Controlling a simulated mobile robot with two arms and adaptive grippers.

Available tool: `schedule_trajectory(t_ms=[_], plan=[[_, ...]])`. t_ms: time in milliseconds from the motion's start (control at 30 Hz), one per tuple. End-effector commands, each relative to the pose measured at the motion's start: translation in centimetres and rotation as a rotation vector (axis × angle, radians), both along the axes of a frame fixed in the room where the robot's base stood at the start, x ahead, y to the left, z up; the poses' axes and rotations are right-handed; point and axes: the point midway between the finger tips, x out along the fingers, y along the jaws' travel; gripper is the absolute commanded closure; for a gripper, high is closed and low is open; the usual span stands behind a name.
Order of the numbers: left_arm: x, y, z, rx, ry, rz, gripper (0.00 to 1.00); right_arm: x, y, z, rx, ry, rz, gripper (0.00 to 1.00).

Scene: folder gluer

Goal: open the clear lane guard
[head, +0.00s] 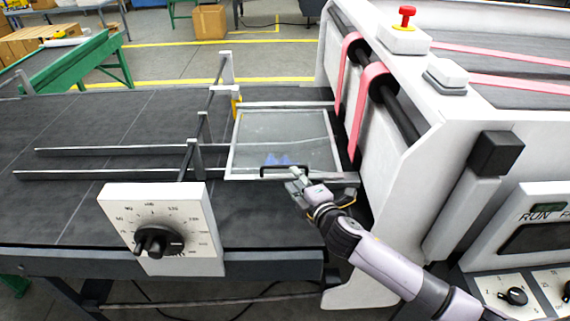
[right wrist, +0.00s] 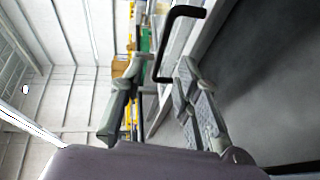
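The clear lane guard (head: 285,135) is a see-through panel in a pale frame. It lies flat over the lane beside the white machine and looks closed. A black bar handle (head: 285,169) sits on its near edge. In the right wrist view, the bent black handle (right wrist: 169,38) reaches down between my fingertips. My right gripper (head: 294,182) is at the near edge of the guard, by the handle. Its fingers (right wrist: 160,68) are apart in the right wrist view, on either side of the handle; contact is not clear. My left gripper is not in view.
A white dial panel (head: 165,228) with a black knob stands at the table's near edge. Metal rails and posts (head: 192,158) lie left of the guard. Pink belts (head: 365,100) and the white machine body (head: 415,170) stand close on the right.

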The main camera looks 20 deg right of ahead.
Motion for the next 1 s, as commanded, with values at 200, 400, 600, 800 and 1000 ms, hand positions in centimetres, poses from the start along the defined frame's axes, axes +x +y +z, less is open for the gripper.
schedule_trajectory(t_ms=[200, 400, 600, 800, 1000], plan=[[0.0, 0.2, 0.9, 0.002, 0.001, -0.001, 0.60, 4.0, 0.5, -0.5, 0.001, -0.001, -0.001, 0.70], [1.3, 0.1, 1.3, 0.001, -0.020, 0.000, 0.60, 6.4, 0.8, -1.0, 0.002, 0.000, -0.001, 0.70], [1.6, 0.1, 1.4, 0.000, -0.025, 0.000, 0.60, 7.4, 0.9, -1.3, 0.001, 0.000, 0.000, 0.70], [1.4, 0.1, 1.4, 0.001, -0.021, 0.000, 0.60, 7.5, 0.9, -1.4, 0.001, 0.001, 0.000, 0.70], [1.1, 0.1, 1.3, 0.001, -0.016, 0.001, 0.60, 7.5, 0.9, -1.3, 0.001, 0.001, 0.000, 0.77]])
